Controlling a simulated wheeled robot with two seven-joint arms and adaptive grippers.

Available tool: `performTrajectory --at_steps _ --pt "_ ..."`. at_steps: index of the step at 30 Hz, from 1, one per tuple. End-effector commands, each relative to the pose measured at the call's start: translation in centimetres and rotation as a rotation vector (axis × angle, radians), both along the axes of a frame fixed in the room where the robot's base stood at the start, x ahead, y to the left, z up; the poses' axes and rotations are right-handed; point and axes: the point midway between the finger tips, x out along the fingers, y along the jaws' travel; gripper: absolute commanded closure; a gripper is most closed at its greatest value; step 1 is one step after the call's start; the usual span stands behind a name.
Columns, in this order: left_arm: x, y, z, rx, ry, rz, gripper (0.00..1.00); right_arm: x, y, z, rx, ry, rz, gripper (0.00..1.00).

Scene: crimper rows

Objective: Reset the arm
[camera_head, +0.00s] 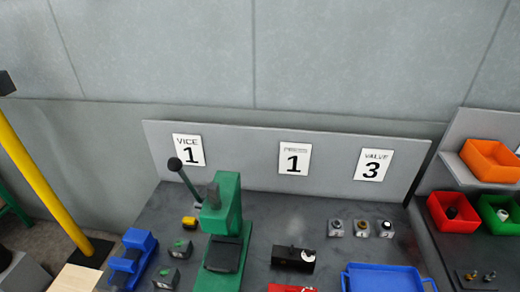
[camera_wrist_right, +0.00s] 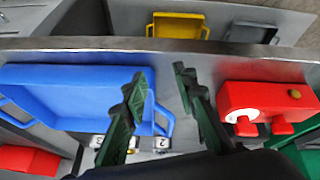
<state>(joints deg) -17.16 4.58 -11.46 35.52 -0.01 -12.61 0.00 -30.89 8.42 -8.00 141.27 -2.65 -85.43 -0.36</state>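My right gripper (camera_wrist_right: 160,75) shows in the right wrist view, with two dark green fingers spread apart and nothing between them. It is above the bench edge, between a blue tray (camera_wrist_right: 70,75) and a red device (camera_wrist_right: 262,95) with a white round part. My left gripper shows in neither view, and the head view shows neither gripper. In the head view a green press (camera_head: 228,207) stands on the dark bench, its lever (camera_head: 187,183) slanting up to the left to a black ball knob.
The blue tray (camera_head: 385,278) also shows at the bench front. A black block (camera_head: 293,258), several small valves (camera_head: 361,228) and a blue vice (camera_head: 133,257) stand on the bench. Orange (camera_head: 491,160), red (camera_head: 453,212) and green bins are at right. A yellow post (camera_head: 42,180) stands at left.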

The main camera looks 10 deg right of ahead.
Motion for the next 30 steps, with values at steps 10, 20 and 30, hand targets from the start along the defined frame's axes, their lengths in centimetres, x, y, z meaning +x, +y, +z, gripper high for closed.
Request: performTrajectory --at_steps 10,20,30 --pt "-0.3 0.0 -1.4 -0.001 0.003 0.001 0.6 -2.8 0.9 -8.5 0.065 0.137 -0.036 0.74" --pt "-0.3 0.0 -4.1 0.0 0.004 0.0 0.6 -2.4 1.4 -23.6 0.074 0.187 -0.016 0.74" --pt "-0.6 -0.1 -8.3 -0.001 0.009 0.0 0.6 -9.0 2.3 -45.5 0.083 0.269 0.018 0.74"
